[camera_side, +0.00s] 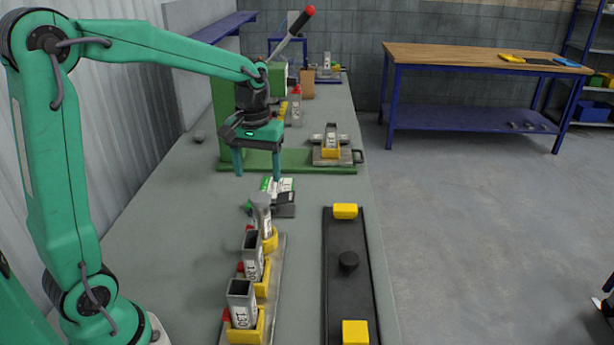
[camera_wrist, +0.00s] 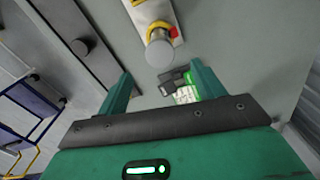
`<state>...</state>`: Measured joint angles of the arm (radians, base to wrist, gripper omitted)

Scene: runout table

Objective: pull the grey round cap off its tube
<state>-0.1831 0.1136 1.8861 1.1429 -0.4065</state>
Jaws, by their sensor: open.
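The grey round cap (camera_side: 262,198) sits on the farthest tube (camera_side: 265,224) of a row, upright in a yellow holder. In the wrist view the cap (camera_wrist: 159,52) shows end-on, just beyond the fingertips and between their lines. Its tube is mostly hidden under it there. My gripper (camera_side: 258,178) is open and empty, with its fingers pointing down, above and a little beyond the cap. In the wrist view both fingers of my gripper (camera_wrist: 161,74) stand wide apart and do not touch the cap.
Two open square tubes (camera_side: 252,256) stand nearer in yellow holders on the same rail. A black plate (camera_side: 340,300) with a dark knob (camera_side: 348,261) and yellow blocks lies to the right. A green-and-white item (camera_side: 282,186) lies close behind the cap. A green fixture (camera_side: 290,161) stands farther back.

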